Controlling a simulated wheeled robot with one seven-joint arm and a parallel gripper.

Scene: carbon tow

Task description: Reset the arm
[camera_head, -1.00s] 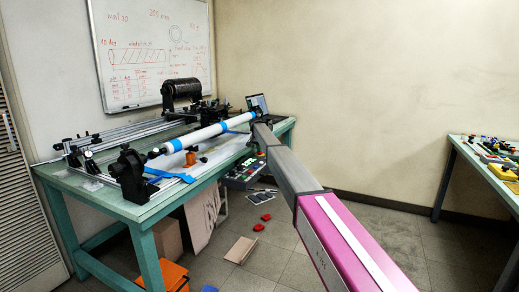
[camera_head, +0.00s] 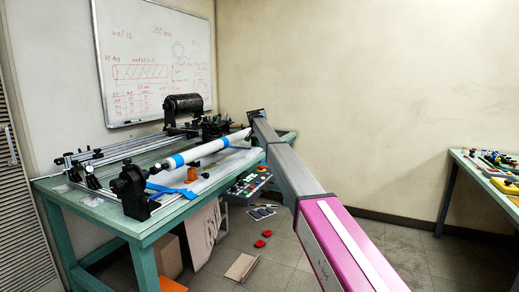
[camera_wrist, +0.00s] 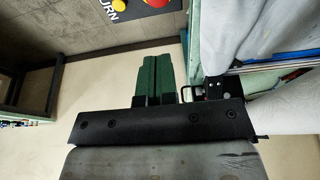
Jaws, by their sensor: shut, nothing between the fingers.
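My arm reaches from the lower right of the head view toward the winding bench, its far end in front of the bench's right end. My gripper (camera_wrist: 157,80) shows in the wrist view, its two green fingers together with nothing between them. The fingers are clear of the bench. In the head view the fingers cannot be made out behind the arm.
A green bench (camera_head: 100,213) carries a winding machine with a white tube (camera_head: 203,150) wrapped in blue bands. A control panel (camera_head: 248,183) hangs at its front. A second table (camera_head: 470,165) with tools stands at right.

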